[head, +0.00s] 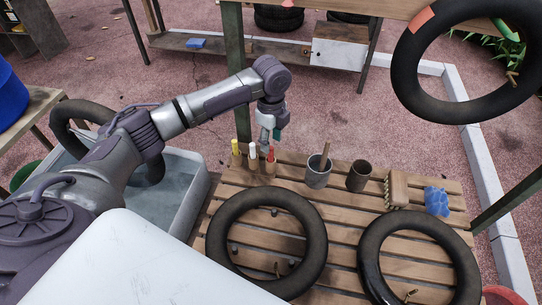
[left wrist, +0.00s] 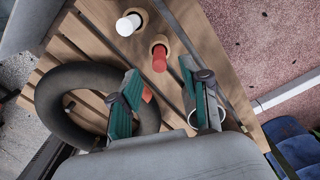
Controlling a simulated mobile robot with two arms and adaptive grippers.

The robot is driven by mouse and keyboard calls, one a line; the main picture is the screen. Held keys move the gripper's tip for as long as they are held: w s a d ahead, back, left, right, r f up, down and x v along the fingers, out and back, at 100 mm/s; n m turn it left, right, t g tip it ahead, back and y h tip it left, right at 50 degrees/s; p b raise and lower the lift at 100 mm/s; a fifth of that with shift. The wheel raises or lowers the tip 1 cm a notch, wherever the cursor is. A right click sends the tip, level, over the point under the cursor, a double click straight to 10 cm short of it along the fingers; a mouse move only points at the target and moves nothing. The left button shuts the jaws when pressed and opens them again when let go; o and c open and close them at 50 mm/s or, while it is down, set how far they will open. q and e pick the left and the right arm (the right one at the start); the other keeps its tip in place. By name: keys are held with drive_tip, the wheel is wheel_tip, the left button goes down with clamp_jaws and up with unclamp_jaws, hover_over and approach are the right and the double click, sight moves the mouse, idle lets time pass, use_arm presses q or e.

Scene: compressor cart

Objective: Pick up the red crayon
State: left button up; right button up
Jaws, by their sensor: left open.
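The red crayon (head: 271,153) stands upright in a small wooden holder on the slatted table (head: 340,236), to the right of a white crayon (head: 252,151) and a yellow crayon (head: 235,147). My left gripper (head: 270,139) is above the red crayon, open and empty. In the left wrist view, the red crayon (left wrist: 159,58) shows between and just beyond the two green fingertips of the left gripper (left wrist: 159,69). The white crayon (left wrist: 128,24) is to its left there. Contact with the red crayon cannot be made out. My right gripper is not in view.
A grey cup (head: 318,176) with a stick in it, a dark cup (head: 359,176), a brush (head: 396,188) and a blue cloth (head: 437,201) stand right of the crayons. Black inner tubes (head: 222,226) lie in front. A water tub (head: 200,197) is at left.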

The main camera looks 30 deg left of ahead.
sight(271, 148)
use_arm(q)
drive_tip(key=shift+f+p, duration=0.7)
drive_tip(key=shift+f, duration=2.35)
clamp_jaws()
